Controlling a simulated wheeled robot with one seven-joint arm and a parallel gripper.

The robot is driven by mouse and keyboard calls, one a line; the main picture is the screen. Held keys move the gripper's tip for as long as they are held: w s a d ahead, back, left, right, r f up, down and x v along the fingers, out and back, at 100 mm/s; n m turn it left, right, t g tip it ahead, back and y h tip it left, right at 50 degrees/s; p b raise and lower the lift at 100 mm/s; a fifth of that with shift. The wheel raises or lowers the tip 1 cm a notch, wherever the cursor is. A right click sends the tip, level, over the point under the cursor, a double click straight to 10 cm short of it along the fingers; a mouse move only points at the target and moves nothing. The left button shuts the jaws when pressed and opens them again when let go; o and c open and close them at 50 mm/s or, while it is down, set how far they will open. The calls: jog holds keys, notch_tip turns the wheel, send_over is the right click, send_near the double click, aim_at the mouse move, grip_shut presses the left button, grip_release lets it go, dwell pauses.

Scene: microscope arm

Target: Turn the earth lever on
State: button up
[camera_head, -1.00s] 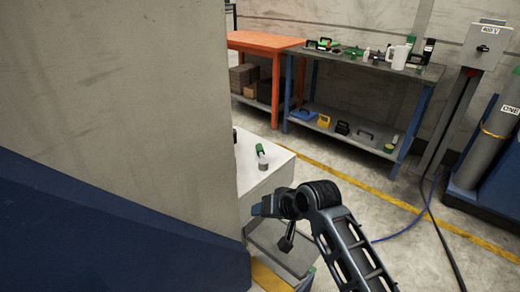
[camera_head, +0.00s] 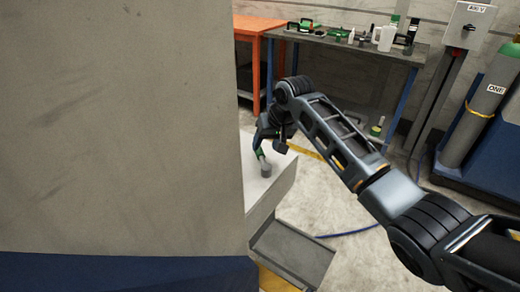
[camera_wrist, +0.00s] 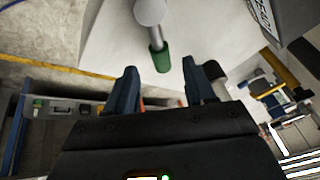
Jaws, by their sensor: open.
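The lever with a green grip and a grey pivot (camera_head: 266,170) is on the white top of a cabinet (camera_head: 284,180). In the wrist view its green grip (camera_wrist: 160,57) points toward my gripper, and the round grey pivot (camera_wrist: 149,12) is at the top edge. My gripper (camera_wrist: 168,75) is open and empty, with one blue-black finger on each side of the grip's line. The grip's end is near the level of the fingertips, with gaps on both sides. In the head view my gripper (camera_head: 262,138) is over the lever and partly covers the grip.
A big grey wall block (camera_head: 120,120) with a blue base fills the left, close beside the cabinet. A grey tray-like shelf (camera_head: 292,255) lies below the cabinet. A workbench (camera_head: 350,45) with tools and an orange table (camera_head: 255,24) stand behind. Open floor lies right of the cabinet.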

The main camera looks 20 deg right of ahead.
aim_at(261, 152)
jog(key=shift+x, duration=2.45)
jog(key=shift+c, duration=0.5)
grip_shut()
